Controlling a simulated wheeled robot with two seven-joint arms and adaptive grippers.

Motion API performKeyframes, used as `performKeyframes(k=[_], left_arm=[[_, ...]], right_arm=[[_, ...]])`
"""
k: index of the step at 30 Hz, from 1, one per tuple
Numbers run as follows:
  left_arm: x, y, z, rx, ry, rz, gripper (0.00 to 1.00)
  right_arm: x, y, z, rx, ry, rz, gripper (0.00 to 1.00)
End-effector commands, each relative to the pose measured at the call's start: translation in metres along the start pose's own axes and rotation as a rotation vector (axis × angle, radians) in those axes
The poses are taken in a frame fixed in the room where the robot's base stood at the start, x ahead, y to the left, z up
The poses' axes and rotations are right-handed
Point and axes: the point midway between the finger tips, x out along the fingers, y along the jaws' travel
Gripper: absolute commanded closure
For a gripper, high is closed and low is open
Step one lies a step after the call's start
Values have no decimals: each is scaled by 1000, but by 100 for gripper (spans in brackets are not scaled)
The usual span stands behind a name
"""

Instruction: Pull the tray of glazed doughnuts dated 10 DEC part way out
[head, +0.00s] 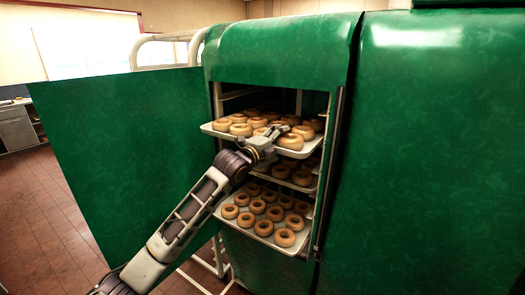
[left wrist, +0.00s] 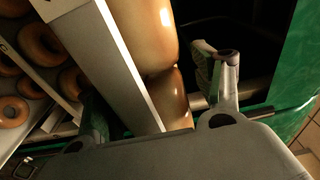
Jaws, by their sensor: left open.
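Three trays of ring doughnuts show in the head view inside a green-covered rack. The upper tray (head: 217,130) juts out a little, the middle tray (head: 275,179) sits further in, and the lower tray (head: 237,221) juts out furthest. No date can be read on any of them. My left gripper (head: 277,132) is open at the front edge of the upper tray. In the left wrist view, the pale tray rim (left wrist: 130,70) and large, close doughnuts (left wrist: 165,35) lie between the spread fingers. Whether the fingers touch the rim cannot be told. My right gripper is out of view.
The green cover's open flap (head: 125,150) stands to the left of the rack opening. Another green-covered block (head: 440,150) stands close on the right. White rack tubing (head: 150,45) shows behind the flap. Tiled floor (head: 45,225) lies clear at left.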

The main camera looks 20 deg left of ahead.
Motion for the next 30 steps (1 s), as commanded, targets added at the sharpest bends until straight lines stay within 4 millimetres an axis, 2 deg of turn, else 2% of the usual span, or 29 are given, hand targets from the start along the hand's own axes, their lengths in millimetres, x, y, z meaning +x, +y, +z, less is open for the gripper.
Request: performKeyframes(k=[30], left_arm=[[-98,2,0,2,-1,3,32]], right_arm=[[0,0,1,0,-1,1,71]])
